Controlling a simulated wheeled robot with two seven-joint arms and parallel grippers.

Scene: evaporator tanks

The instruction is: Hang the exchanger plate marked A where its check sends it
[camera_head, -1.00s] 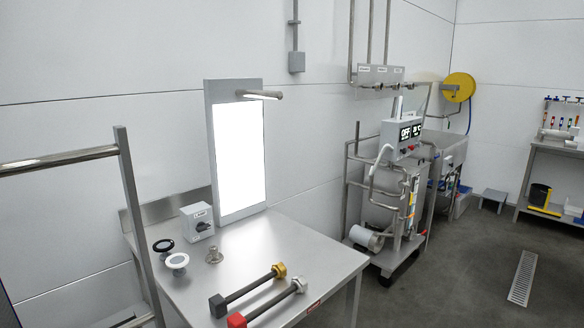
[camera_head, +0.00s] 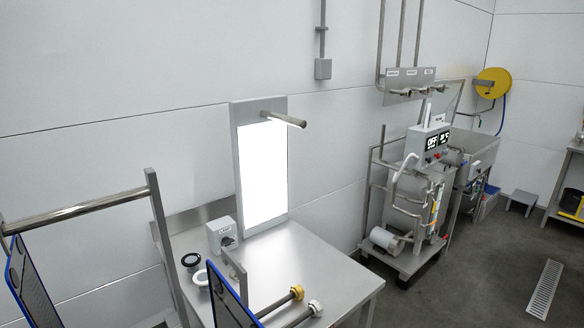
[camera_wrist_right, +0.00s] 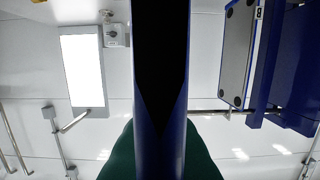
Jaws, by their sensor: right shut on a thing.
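A dark plate with a blue edge (camera_head: 224,300) shows at the bottom of the head view, with a grey hanger at its top. In the wrist view it is a black and blue upright band (camera_wrist_right: 160,60), seen nearly edge-on. My right gripper (camera_wrist_right: 160,150), its green parts low in the wrist view, is shut on it. No mark on this plate is readable. Another blue-edged plate (camera_head: 32,285) hangs from the rail (camera_head: 75,212) at the left; the wrist view shows a plate marked B (camera_wrist_right: 238,50). The lit panel (camera_head: 263,170) has a bare peg (camera_head: 284,119) at its top. My left gripper is out of view.
The steel table (camera_head: 310,258) carries a switch box (camera_head: 222,235), dark and white round parts and two rods with gold and grey knobs, partly hidden by the held plate. A piped machine (camera_head: 410,200) stands to the right. Floor beyond the table is open.

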